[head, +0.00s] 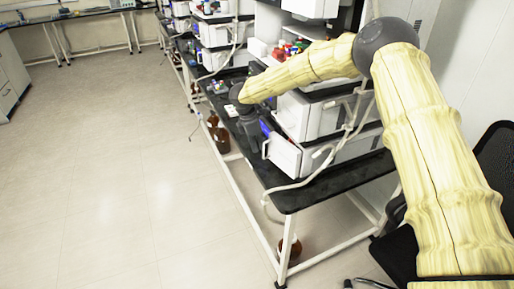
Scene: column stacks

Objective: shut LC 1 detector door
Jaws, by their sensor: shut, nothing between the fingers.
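A white instrument stack (306,116) stands on the black bench. A white door panel (284,156) stands out from the front of its lowest module, swung open toward the aisle. I cannot read any label, so I cannot confirm that this is the LC 1 detector door. My gripper (254,138) points down at the front edge of the bench, just left of and beyond the panel. It looks shut and empty. I cannot tell whether it touches the panel. A blue patch shows beside the gripper, partly hidden behind it.
The black bench (290,200) has a white frame. White tubing (318,172) hangs in front of the stack. Brown bottles (219,138) hang or stand below the bench edge. More stacks (214,35) stand farther back. A black chair (496,165) is at right. The floor (130,170) at left is clear.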

